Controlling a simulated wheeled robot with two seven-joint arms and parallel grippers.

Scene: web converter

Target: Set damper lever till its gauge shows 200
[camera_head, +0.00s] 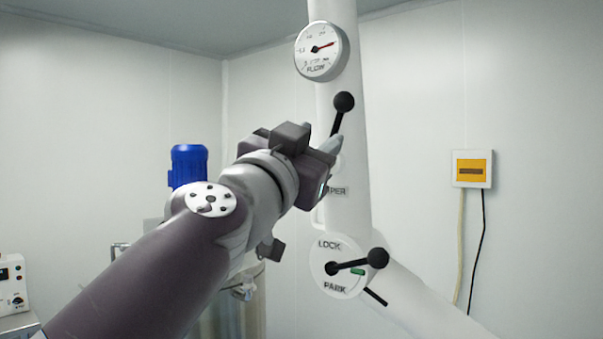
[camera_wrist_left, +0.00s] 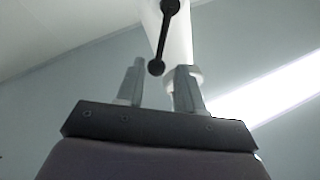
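The damper lever (camera_head: 337,121) is a black rod with a ball knob (camera_head: 344,102) at its upper end, tilted slightly right on a white pipe. A partly hidden label ending in "PER" (camera_head: 335,190) is below it. The round gauge (camera_head: 322,50) above is marked FLOW; its red needle points right and slightly up, and its numbers are too small to read. My left gripper (camera_head: 334,150) is just below the knob, partly covering the lever's lower end. In the left wrist view, its fingers (camera_wrist_left: 158,88) are apart and empty, with the lever (camera_wrist_left: 163,42) showing beyond the gap. My right gripper is out of view.
A second black lever (camera_head: 355,265) sits lower on the pipe, on a LOCK and PARK dial (camera_head: 328,250). A slanted pipe (camera_head: 430,310) branches down right. A yellow wall box (camera_head: 472,169) hangs at right. Blue equipment (camera_head: 189,165) stands behind my arm.

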